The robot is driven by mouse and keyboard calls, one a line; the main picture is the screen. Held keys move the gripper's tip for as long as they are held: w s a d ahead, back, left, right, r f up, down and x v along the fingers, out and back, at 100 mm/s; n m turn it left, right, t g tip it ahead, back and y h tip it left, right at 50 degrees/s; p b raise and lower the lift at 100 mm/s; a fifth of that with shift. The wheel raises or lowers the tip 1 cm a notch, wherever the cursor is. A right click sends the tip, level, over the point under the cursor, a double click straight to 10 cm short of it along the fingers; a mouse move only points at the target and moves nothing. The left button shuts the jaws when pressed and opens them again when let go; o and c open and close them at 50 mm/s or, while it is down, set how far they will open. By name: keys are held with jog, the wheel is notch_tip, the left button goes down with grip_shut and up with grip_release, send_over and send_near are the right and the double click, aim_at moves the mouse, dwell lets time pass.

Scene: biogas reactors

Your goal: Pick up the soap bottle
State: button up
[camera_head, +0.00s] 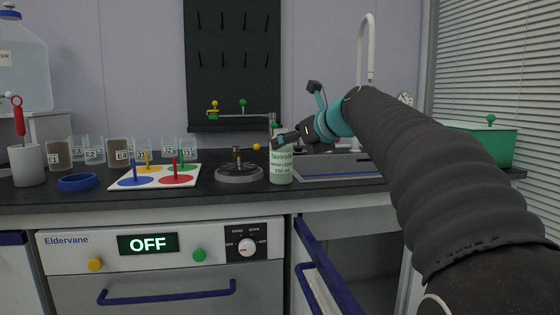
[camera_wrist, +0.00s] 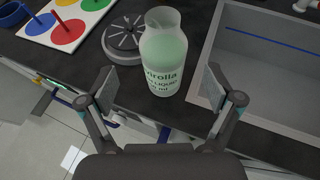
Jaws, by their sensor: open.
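The soap bottle (camera_head: 281,167) is pale green and translucent with a dark-lettered label. It stands upright on the dark counter, just left of the sink. In the wrist view the soap bottle (camera_wrist: 163,55) is ahead of and between the spread fingers of my gripper (camera_wrist: 161,98), with a gap on each side. In the head view my gripper (camera_head: 292,139) is close by the bottle's top, partly overlapping it. The jaws are open and hold nothing. The bottle's top is partly hidden by my gripper in the head view.
A round grey slotted stand (camera_head: 239,172) is close left of the bottle, and the sink basin (camera_wrist: 265,65) is close right. A board with coloured discs and pegs (camera_head: 128,183) lies further left, beside labelled jars (camera_head: 118,150). Below, a blue-edged drawer or door (camera_head: 318,258) stands open.

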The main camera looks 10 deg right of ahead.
jog(key=shift+b+x, duration=0.3)
jog(key=shift+x, duration=3)
jog(key=shift+d+r, duration=0.15)
jog(key=shift+d, duration=0.05)
jog(key=c, duration=1.5)
jog(key=shift+o, duration=0.2)
jog(key=shift+r, duration=0.1)
